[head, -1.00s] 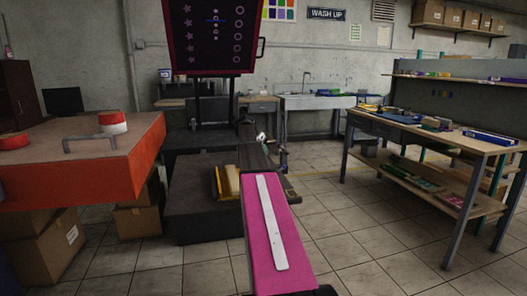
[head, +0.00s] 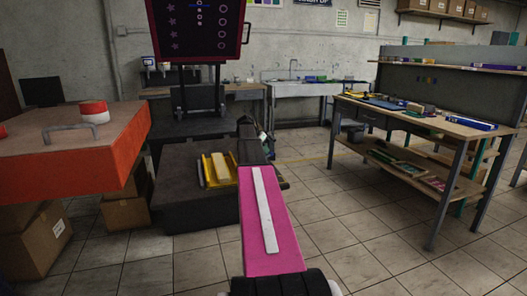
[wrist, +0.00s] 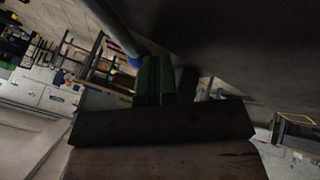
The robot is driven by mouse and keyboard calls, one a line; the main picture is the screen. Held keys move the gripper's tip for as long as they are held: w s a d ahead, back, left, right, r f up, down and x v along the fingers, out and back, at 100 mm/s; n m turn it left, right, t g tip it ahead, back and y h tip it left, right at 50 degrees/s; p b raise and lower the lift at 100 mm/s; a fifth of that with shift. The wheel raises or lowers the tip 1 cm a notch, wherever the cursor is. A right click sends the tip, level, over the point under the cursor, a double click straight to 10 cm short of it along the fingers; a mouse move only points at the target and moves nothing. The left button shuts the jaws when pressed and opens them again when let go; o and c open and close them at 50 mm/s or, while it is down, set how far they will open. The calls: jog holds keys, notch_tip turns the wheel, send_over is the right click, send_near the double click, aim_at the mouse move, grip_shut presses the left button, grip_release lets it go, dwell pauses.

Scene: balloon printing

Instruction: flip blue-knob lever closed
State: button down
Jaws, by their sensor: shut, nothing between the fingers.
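In the wrist view, a grey rod ends in a blue knob (wrist: 135,61), which looks like the blue-knob lever (wrist: 116,31). My gripper (wrist: 155,63) has green fingers, shut together with nothing between them. The knob is right beside the tip of the left finger; I cannot tell whether they touch. In the head view, my gripper end (head: 266,140) is beyond my pink arm link, to the right of the dark machine with the yellow tray (head: 217,168). The lever cannot be made out there.
A dark surface fills the wrist view's upper right. In the head view, a dark screen (head: 198,27) stands above the machine. An orange-sided box (head: 75,160) with a handle is at left, a wooden workbench (head: 415,122) at right. The tiled floor (head: 345,225) between is clear.

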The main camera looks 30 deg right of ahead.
jog(key=s, duration=0.1)
jog(key=s+d, duration=0.2)
jog(key=s, duration=0.1)
jog(key=shift+s+d, duration=0.1)
dwell(0.3)
jog(key=shift+w+r, duration=0.1)
jog(key=shift+w, duration=0.3)
jog(key=w, duration=0.1)
jog(key=w+a+r, duration=0.1)
jog(key=w, duration=0.1)
jog(key=shift+w+a+r, duration=0.15)
jog(key=shift+w+a, duration=0.2)
jog(key=v, duration=0.9)
jog(key=shift+w+d, duration=0.25)
jog(key=shift+w, duration=0.1)
jog(key=shift+n+t+h, duration=0.4)
jog(key=shift+n+h, duration=0.2)
jog(key=shift+h, duration=0.1)
jog(key=shift+s+a+f, duration=0.3)
jog(key=shift+s+f, duration=0.05)
jog(key=shift+s, duration=0.7)
jog(key=shift+s+a+f, duration=0.3)
jog(key=shift+s+f, duration=0.1)
jog(key=shift+s, duration=0.7)
jog(key=shift+s+a+f, duration=0.3)
jog(key=shift+s+f, duration=0.05)
jog(key=shift+s, duration=0.7)
